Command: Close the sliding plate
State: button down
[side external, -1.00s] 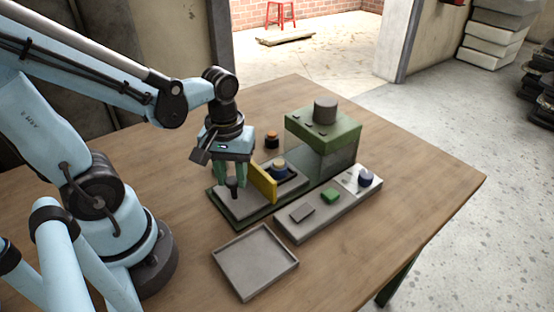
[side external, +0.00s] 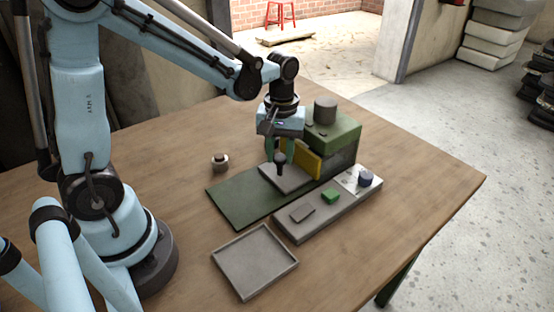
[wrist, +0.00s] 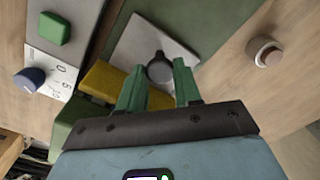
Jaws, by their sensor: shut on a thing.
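The sliding plate (side external: 286,179) is grey, with a dark knob (side external: 281,168) and an upright yellow panel (side external: 309,164) at its far end. It lies on a long green base (side external: 240,201), up against the green housing (side external: 333,133). My gripper (side external: 280,156) points down with its green fingers on either side of the knob, shut on it. In the wrist view the knob (wrist: 160,69) sits between the fingertips, with the plate (wrist: 145,42) around it and the yellow panel (wrist: 108,80) beside it. The plate's far part is hidden behind the panel.
A grey strip (side external: 290,222) with a green button (side external: 331,196) and a blue knob (side external: 365,178) runs along the base's front side. An empty grey tray (side external: 230,246) lies in front. A small round part (side external: 220,163) stands behind the base. The table's right is clear.

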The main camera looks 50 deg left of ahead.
jog(key=shift+w, duration=0.25)
jog(key=c, duration=0.8)
grip_release()
notch_tip(320, 180, up, 12)
jog(key=shift+r, duration=0.1)
jog(key=shift+s, duration=0.1)
jog(key=s+f+m+t, duration=0.1)
jog(key=s+m+t, duration=0.1)
jog(key=m, duration=0.1)
jog(key=s+d+f+m+t, duration=0.1)
jog(key=s+m+t, duration=0.1)
jog(key=m+t, duration=0.1)
jog(key=s+d+f+m+t, duration=0.1)
jog(key=s+f+m+t, duration=0.1)
jog(key=m, duration=0.1)
jog(key=shift+s, duration=0.35)
